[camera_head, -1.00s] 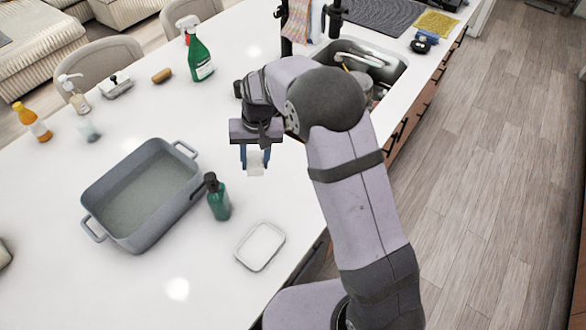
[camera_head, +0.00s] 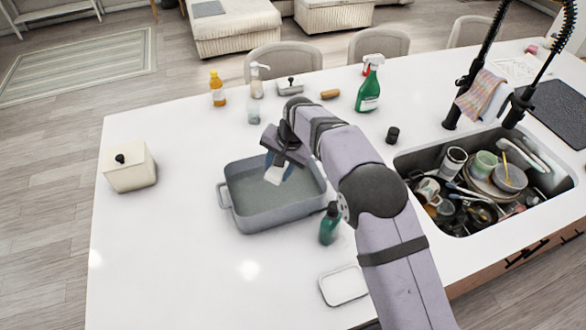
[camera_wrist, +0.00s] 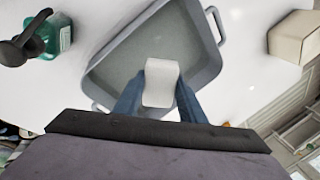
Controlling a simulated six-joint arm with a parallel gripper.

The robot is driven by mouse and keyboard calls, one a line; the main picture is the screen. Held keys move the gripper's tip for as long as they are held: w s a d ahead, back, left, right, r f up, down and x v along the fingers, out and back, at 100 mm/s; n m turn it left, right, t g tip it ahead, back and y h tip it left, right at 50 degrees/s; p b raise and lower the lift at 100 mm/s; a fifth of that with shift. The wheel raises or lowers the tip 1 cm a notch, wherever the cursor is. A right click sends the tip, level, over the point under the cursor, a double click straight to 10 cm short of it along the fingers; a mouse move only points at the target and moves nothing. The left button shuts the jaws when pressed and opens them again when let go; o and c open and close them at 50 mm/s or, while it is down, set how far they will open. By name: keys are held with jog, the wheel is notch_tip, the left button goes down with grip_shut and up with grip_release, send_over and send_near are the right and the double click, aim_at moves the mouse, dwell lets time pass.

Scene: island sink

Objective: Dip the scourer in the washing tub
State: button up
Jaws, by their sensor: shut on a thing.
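My gripper (camera_head: 278,171) is shut on a pale, whitish block, the scourer (camera_head: 275,176). The scourer also shows between the two blue fingers in the wrist view (camera_wrist: 161,82). The washing tub (camera_head: 240,220) is a grey, handled basin on the white counter with greyish water in it. In the head view the scourer appears over the tub's opening, in its upper middle. In the wrist view the tub (camera_wrist: 205,75) lies beyond the scourer. I cannot tell whether the scourer touches the water.
A dark green bottle (camera_head: 329,225) stands close by the tub's right front corner. A white tray (camera_head: 344,286) lies nearer the front edge. A cream lidded box (camera_head: 130,168) stands left. A sink (camera_head: 462,232) full of dishes is at right. Behind stand a green spray bottle (camera_head: 369,88) and soap bottles.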

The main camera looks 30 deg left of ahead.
jog(key=shift+f, duration=0.15)
jog(key=shift+f+b, duration=4.7)
jog(key=shift+f, duration=2.65)
jog(key=w+d+p+v, duration=0.2)
jog(key=p+v, duration=0.3)
jog(key=v, duration=0.7)
jog(key=w+d+f+b, duration=0.1)
jog(key=w+d+b, duration=0.1)
jog(key=d, duration=1)
jog(key=w+d+f+b, duration=0.1)
jog(key=w+d+b, duration=0.1)
jog(key=d, duration=0.9)
jog(key=s+d, duration=0.3)
jog(key=d, duration=0.5)
jog(key=s+d+b, duration=0.1)
jog(key=s+d, duration=0.3)
jog(key=d, duration=0.5)
jog(key=shift+s+d+f, duration=0.3)
jog(key=shift+f, duration=0.15)
